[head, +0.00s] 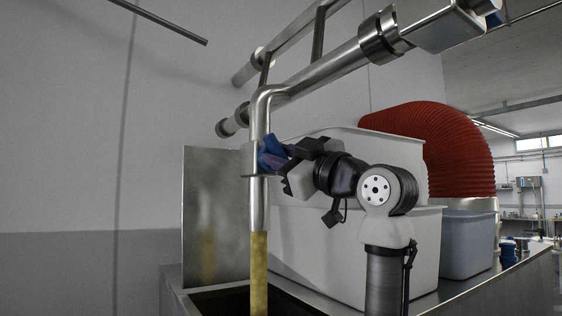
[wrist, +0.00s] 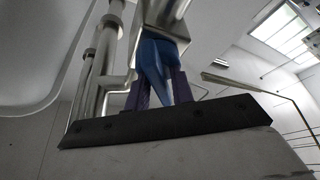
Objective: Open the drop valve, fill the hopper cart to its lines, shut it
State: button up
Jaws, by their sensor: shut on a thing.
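The drop valve (head: 250,158) sits on the vertical steel pipe, with a blue handle (head: 273,153) on its right side. My gripper (head: 277,152) is shut on the blue handle. In the wrist view the blue handle (wrist: 154,62) stands between the purple fingers of my gripper (wrist: 158,88). A yellow stream (head: 259,272) runs from the pipe's lower end down into a steel hopper cart (head: 176,285). Only the cart's upper rim and dark inside show at the bottom edge. Its fill lines and the level inside cannot be seen.
A steel sheet (head: 208,205) stands upright behind the pipe. White tubs (head: 310,245) and a grey tub (head: 468,240) stand behind my arm on a steel surface. A thick red hose (head: 440,145) curves behind them. Steel pipes (head: 325,72) cross above. The left side is bare wall.

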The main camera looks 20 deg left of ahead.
jog(key=shift+m+t, duration=0.4)
jog(key=shift+m, duration=0.3)
jog(key=o, duration=0.7)
jog(key=b+v, duration=0.5)
jog(key=v, duration=0.9)
jog(key=shift+r, duration=0.1)
